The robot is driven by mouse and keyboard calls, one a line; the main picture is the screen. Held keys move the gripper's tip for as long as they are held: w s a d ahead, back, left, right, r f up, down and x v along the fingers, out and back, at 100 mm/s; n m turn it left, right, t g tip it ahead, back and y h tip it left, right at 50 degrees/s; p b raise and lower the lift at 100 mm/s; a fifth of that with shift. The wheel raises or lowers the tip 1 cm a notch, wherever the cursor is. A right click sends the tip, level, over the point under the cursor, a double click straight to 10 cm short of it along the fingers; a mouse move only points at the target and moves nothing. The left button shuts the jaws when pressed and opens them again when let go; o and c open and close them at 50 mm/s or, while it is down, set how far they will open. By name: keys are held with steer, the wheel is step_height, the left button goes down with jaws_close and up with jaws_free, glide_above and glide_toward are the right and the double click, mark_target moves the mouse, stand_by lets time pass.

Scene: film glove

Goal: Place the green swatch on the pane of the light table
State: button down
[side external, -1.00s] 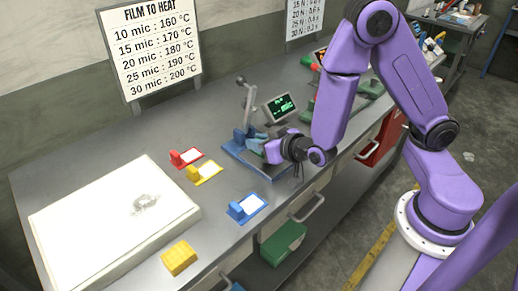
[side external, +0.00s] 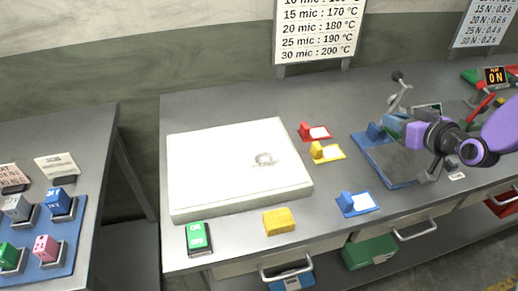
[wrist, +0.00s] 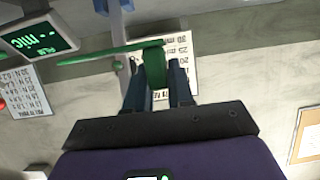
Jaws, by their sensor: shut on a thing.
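My gripper (wrist: 158,84) is shut on the green swatch (wrist: 155,66), gripping its upright green tab. The swatch's thin sheet shows edge-on, stretching left in the wrist view. In the side view my gripper (side external: 397,124) is over the blue-based gauge, and the swatch is small and hard to make out there. The light table (side external: 245,203) is a low white box left of the gauge. Its pale pane (side external: 215,160) carries a grey smudge (side external: 264,160) and no swatch. My gripper is well right of the pane.
Red (side external: 315,132), yellow (side external: 326,152) and blue (side external: 357,203) swatches lie between light table and gauge (side external: 388,172). A yellow block (side external: 279,221) and green ON/OFF switch (side external: 198,238) sit before the light table. The gauge has an upright lever (side external: 398,92).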

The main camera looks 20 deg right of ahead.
steer(key=s+a+r+n+g+y, duration=0.1)
steer(key=s+a+r+n+y, duration=0.15)
steer(key=a, duration=0.95)
steer(key=s+a+r+n+y, duration=0.2)
steer(key=s+a+r, duration=0.1)
steer(key=a, duration=0.8)
glide_above(253, 170)
steer(key=f, duration=0.9)
steer(key=shift+s+d, duration=0.15)
steer(key=shift+d, duration=0.1)
steer(key=shift+w+a+f, duration=0.15)
steer(key=shift+w+f, duration=0.05)
steer(key=shift+f, duration=0.15)
steer(key=shift+f+y, duration=0.35)
steer(key=shift+f, duration=1.2)
steer(key=shift+f, duration=0.1)
steer(key=c, duration=1)
jaws_free()
